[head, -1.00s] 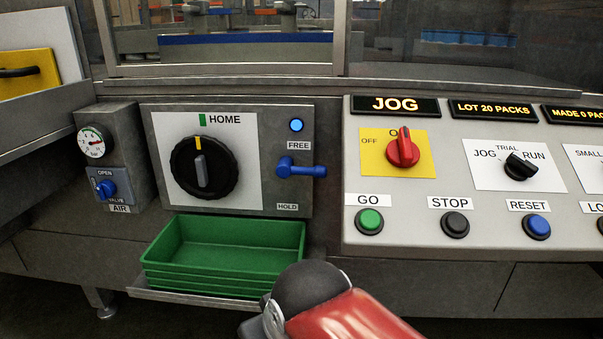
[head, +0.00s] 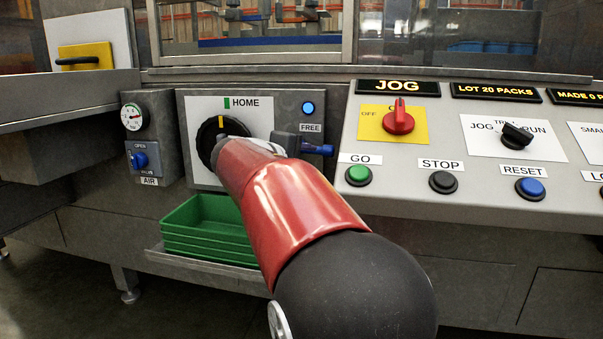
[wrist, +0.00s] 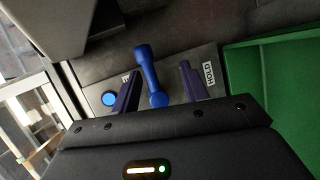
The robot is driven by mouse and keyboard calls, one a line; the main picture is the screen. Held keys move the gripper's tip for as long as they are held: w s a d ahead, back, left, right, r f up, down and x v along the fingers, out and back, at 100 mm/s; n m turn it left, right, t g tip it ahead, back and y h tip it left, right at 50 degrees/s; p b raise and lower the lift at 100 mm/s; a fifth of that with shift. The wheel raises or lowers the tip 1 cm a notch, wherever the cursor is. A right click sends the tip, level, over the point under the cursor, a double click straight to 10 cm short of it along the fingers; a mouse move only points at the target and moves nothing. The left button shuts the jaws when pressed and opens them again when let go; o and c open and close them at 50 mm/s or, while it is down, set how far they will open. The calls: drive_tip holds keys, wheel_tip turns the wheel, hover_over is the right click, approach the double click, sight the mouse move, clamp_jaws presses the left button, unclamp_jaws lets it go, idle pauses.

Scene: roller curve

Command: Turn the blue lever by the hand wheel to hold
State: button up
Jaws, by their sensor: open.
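The blue lever (head: 318,150) sticks out to the right below the FREE label, its left part hidden behind my gripper (head: 291,143). In the wrist view the lever (wrist: 150,76) stands between the two dark fingers of my gripper (wrist: 159,72), with a gap visible on each side. The gripper is open. The HOLD label (wrist: 208,77) shows beyond the right finger in the wrist view; my arm hides it in the head view. The black hand wheel (head: 207,139), its yellow mark up under HOME, is partly covered by my arm.
A blue light (head: 308,108) is above the FREE label (head: 311,128). The sloped control panel (head: 400,208) with buttons and switches is close on the right. Green trays (head: 205,235) sit on a shelf below. The air valve box (head: 150,115) is at the left.

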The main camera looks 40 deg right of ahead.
sight(320, 151)
drive_tip(key=shift+n+h, duration=0.3)
drive_tip(key=shift+h, duration=0.3)
drive_tip(key=w+d, duration=0.1)
drive_tip(key=d, duration=0.1)
drive_tip(key=w+d, duration=0.1)
drive_tip(key=d, duration=0.2)
drive_tip(key=w+d, duration=0.2)
drive_tip(key=shift+d+r, duration=0.15)
drive_tip(key=shift+d, duration=0.05)
drive_tip(key=shift+c, duration=0.3)
clamp_jaws()
